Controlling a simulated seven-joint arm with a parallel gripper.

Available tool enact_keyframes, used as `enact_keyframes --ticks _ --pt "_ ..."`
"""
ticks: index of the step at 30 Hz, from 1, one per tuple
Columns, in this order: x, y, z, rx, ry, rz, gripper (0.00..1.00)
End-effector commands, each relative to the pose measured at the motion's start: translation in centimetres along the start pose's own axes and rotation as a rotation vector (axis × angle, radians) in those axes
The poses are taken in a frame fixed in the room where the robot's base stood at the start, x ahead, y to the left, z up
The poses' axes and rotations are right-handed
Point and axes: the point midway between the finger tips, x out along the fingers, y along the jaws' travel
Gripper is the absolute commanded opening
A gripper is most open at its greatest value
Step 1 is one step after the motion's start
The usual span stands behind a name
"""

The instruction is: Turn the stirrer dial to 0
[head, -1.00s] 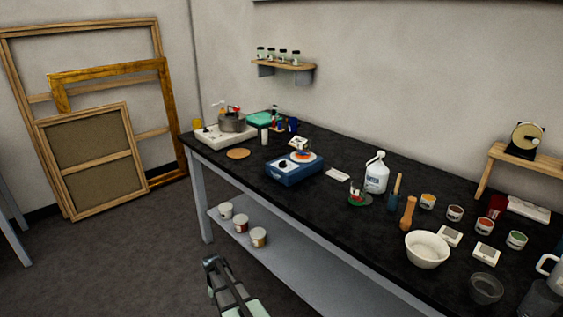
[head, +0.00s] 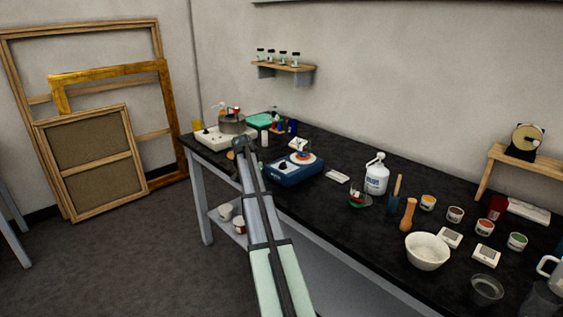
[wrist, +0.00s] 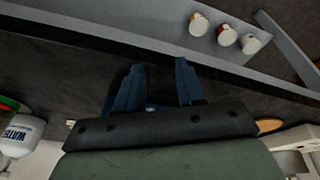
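The stirrer (head: 297,176) is a blue box on the black bench in the head view, with a white and orange round top. In the head view my arm reaches up to the left of the stirrer, and I cannot make out the fingers there.
A white hotplate with a pot (head: 232,124) stands left of the stirrer. A water bottle (head: 376,176) and a white bowl (head: 427,250) stand to the right. Jars (wrist: 227,36) sit on the lower shelf. A cork mat (wrist: 270,125) lies near the gripper.

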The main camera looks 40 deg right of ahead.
Motion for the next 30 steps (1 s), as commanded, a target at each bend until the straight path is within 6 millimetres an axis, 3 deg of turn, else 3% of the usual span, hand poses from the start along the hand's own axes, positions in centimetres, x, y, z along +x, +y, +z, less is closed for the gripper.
enact_keyframes --ticks 1,6,12,15,20,30 --pt "-2.0 0.6 -2.3 0.031 0.019 -0.003 0.38" --pt "-7.8 3.2 -7.5 0.123 0.069 -0.009 0.38" --pt "-12.9 5.9 -11.4 0.202 0.112 -0.013 0.38" --pt "-14.2 6.7 -12.2 0.224 0.122 -0.014 0.38" --pt "-14.4 7.0 -12.7 0.234 0.127 -0.014 0.38" --pt "-9.4 7.0 -13.2 0.232 0.125 -0.014 0.38"
